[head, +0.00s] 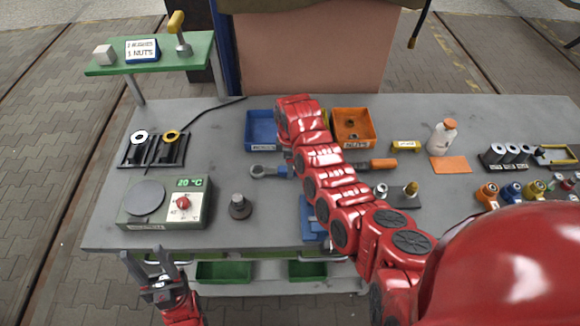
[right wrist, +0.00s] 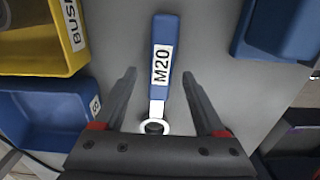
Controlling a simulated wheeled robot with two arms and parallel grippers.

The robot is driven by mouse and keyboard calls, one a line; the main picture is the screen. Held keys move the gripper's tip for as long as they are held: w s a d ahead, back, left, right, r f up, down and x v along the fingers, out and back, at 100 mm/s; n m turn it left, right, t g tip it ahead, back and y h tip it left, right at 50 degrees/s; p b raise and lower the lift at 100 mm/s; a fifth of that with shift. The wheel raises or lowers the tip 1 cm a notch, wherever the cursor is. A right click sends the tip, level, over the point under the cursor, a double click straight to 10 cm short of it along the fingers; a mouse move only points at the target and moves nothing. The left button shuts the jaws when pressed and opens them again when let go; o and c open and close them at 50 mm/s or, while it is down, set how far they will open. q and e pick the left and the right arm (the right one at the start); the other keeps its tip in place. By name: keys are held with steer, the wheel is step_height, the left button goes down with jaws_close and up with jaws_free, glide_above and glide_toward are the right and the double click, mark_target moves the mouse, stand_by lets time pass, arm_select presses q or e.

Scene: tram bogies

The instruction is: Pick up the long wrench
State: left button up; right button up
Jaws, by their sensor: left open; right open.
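A wrench with a blue handle marked M20 (right wrist: 162,65) and a metal ring end lies flat on the grey bench. In the head view its ring end (head: 257,171) shows left of my right arm, which hides most of the handle. In the right wrist view my right gripper (right wrist: 165,100) is open, with its fingers apart on either side of the wrench's lower part and ring, not closed on it. In the head view the right gripper is hidden behind its arm. My left gripper (head: 160,278) is open and empty in front of the bench's left front edge.
A blue bin (head: 261,145), a mostly hidden yellow bin (right wrist: 78,35) and an orange nuts bin (head: 369,131) stand behind the wrench. A blue object (head: 311,225) lies nearer the front. An orange-handled tool (head: 383,163) lies to the right. A hot plate (head: 190,207) stands left.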

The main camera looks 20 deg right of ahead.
steer(key=shift+f, duration=0.6)
jaws_close()
